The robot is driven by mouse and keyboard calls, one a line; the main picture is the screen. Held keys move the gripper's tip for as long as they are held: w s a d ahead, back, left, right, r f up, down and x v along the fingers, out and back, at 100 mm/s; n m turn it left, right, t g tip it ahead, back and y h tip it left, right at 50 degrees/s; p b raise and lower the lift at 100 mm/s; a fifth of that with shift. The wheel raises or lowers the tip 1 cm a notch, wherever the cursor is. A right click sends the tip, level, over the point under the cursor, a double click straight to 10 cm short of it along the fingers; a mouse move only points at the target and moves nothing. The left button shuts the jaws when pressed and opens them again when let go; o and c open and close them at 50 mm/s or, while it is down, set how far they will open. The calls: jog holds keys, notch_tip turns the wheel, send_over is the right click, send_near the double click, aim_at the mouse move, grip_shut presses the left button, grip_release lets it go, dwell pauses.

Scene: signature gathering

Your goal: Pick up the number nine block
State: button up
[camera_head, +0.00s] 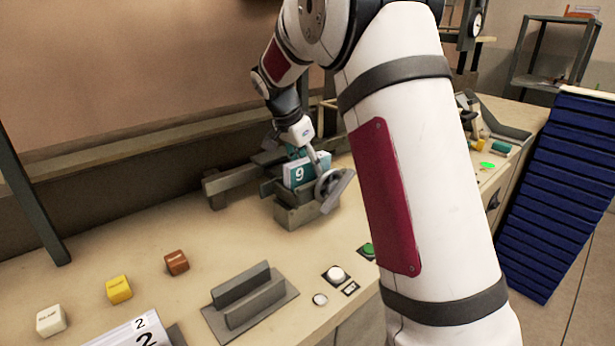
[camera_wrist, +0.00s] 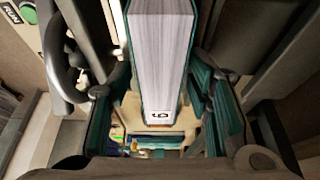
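The number nine block (camera_head: 299,175) is book-like, with a white face marked 9 and teal sides. It stands upright in a grey vise-like holder (camera_head: 293,216) with a handwheel. In the wrist view the block (camera_wrist: 160,60) shows its page-like edge and a 9 near its end. My gripper (camera_head: 303,155) is right at the block, from above and behind. In the wrist view its teal-padded fingers (camera_wrist: 163,120) are spread on either side of the block, with visible gaps. The block's lower part is hidden by the holder.
A grey slotted stand (camera_head: 248,300), buttons (camera_head: 336,275) and a number 2 block (camera_head: 135,332) are in front. White, yellow (camera_head: 119,289) and brown (camera_head: 176,262) cubes lie at left. A blue stack (camera_head: 565,190) stands at right. Bare bench lies left of the holder.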

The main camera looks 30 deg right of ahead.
grip_shut()
jog(key=shift+r, duration=0.1)
